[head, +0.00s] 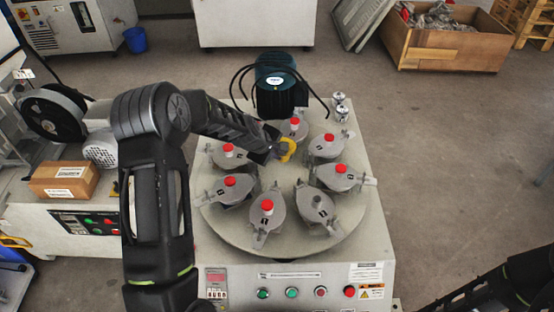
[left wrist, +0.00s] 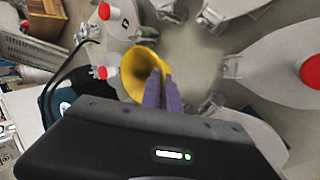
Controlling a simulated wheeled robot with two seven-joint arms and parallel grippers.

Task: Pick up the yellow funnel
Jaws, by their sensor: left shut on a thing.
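The yellow funnel (head: 288,149) shows over the far part of the round turntable (head: 279,235) in the head view. In the left wrist view the funnel (left wrist: 137,66) has its wide round mouth in sight, partly covered by the fingers. My left gripper (head: 279,150) is shut on the funnel, reaching in from the left over the turntable. Its purple fingers (left wrist: 163,92) cross the funnel's mouth in the left wrist view. Whether the funnel touches anything below is hard to tell. My right gripper is outside the head view; only part of the right arm shows at lower right.
Several grey lidded pots with red knobs, such as the front one (head: 267,212), ring the turntable. A dark motor (head: 275,84) with cables stands behind it. Small metal weights (head: 341,106) sit at the back right. A cardboard box (head: 63,180) lies at the left.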

